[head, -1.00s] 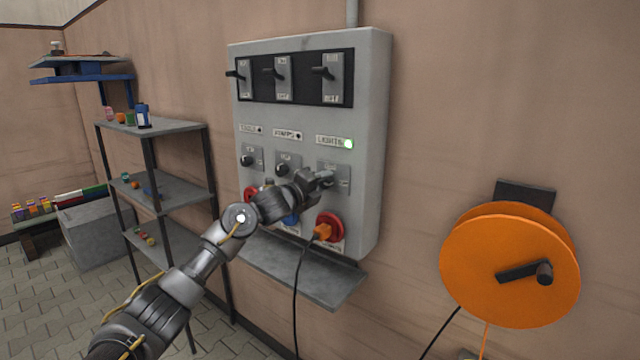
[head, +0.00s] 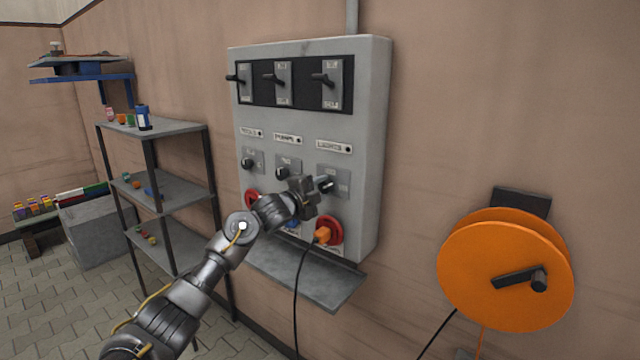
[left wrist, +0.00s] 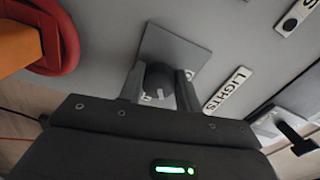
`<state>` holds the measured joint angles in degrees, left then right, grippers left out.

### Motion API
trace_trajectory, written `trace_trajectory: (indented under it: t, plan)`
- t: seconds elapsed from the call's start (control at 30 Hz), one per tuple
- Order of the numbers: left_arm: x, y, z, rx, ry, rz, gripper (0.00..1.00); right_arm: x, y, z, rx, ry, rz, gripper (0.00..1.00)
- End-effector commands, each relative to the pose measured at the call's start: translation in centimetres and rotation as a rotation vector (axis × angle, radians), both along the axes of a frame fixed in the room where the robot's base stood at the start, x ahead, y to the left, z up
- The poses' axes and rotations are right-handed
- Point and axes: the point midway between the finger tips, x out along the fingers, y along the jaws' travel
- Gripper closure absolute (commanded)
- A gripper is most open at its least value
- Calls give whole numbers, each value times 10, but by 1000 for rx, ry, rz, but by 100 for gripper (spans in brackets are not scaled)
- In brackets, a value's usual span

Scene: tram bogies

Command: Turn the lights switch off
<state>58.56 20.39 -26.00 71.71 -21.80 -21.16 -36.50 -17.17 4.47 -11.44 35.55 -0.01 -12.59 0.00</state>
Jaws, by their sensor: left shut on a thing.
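The lights switch is a dark rotary knob on a grey plate (head: 340,178), low on the right of the grey wall panel (head: 365,150). My left gripper (head: 321,184) is at this knob. In the left wrist view, the fingers stand on both sides of the knob (left wrist: 159,80) and are shut on it. A pale mark shows on the knob's face. The LIGHTS label (head: 333,146) is above it, and the small lamp (head: 348,149) beside the label is dark. My right gripper is in no view.
Below the knob, an orange plug (head: 322,234) with a black cable sits in a red socket (head: 336,229). Two similar knobs are to the left and black levers (head: 325,79) above. A ledge (head: 310,277) juts out below. An orange reel (head: 500,270) hangs at right.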

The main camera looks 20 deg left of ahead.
Motion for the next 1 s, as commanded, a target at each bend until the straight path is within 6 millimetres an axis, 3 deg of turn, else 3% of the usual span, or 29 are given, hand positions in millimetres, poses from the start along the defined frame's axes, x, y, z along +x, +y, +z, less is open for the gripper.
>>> trace_trajectory:
  t: [1.0]
  plan:
    - [-1, -2, -2, -820, 330, 0, 89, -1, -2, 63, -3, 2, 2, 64]
